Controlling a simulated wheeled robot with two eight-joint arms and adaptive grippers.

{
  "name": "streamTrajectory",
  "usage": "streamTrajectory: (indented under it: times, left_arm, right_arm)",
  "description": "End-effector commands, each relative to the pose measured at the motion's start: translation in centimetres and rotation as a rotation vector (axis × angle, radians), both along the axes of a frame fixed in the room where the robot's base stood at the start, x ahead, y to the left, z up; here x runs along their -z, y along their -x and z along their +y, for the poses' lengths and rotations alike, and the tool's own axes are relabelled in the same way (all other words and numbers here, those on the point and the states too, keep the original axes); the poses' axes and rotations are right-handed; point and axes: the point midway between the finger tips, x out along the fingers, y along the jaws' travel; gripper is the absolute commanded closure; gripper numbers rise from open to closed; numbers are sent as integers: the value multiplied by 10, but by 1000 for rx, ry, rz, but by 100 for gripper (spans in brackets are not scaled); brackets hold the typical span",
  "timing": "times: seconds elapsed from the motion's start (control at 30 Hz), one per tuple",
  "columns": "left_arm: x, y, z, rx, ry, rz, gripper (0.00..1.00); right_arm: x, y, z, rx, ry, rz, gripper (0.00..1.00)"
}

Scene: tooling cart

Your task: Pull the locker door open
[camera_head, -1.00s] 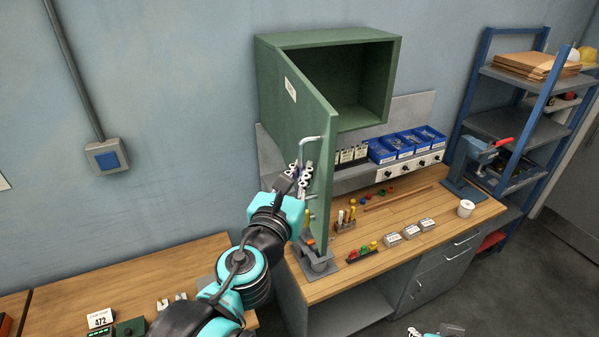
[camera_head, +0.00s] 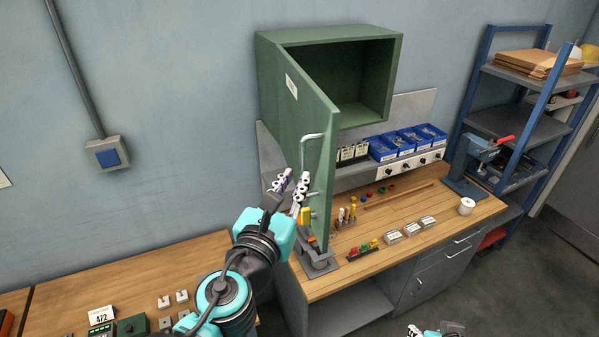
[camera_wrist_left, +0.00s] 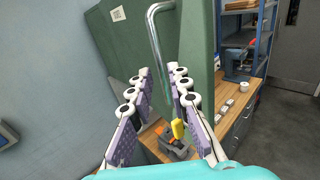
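The green locker (camera_head: 395,75) hangs on the wall with its door (camera_head: 310,110) swung wide open towards me, its inside dark and empty-looking. A bright metal bar handle (camera_head: 304,150) is on the door's outer face; it also shows in the left wrist view (camera_wrist_left: 153,35). My left gripper (camera_head: 291,182) is just below and left of the handle, fingers spread. In the left wrist view my left gripper (camera_wrist_left: 162,80) has its fingers apart, with the handle's lower part beyond them; nothing is held.
A blue shelf rack (camera_head: 520,120) stands right. A lower table (camera_head: 140,280) is at left.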

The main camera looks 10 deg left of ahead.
Motion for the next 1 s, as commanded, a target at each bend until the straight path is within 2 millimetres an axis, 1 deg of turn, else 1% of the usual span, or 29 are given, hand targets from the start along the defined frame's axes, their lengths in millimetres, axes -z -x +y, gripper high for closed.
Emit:
streamTrajectory:
  times: [0.03, 0.1, 0.27, 0.77, 0.87, 0.97, 1.0]
  left_arm:
    - [0, 7, 0, 1, 0, 0, 82]
    - [0, 14, 1, 1, 0, 0, 82]
    - [0, 24, 1, 1, 0, 0, 82]
    - [1, 26, 2, 0, 3, 0, 82]
    - [12, 25, 7, -18, 54, 8, 82]
    - [45, 22, 21, -71, 207, 27, 82]
    - [64, 20, 28, -103, 299, 38, 82]
  right_arm:
    - [0, 0, 0, 0, 0, 0, 60]
    - [0, 0, 0, 0, 0, 0, 60]
    - [0, 0, 0, 0, 0, 0, 60]
    - [0, 0, 0, 0, 0, 0, 60]
    - [10, 0, 0, 0, 0, 0, 60]
    - [35, 0, 0, 0, 0, 0, 60]
    - [49, 0, 0, 0, 0, 0, 60]
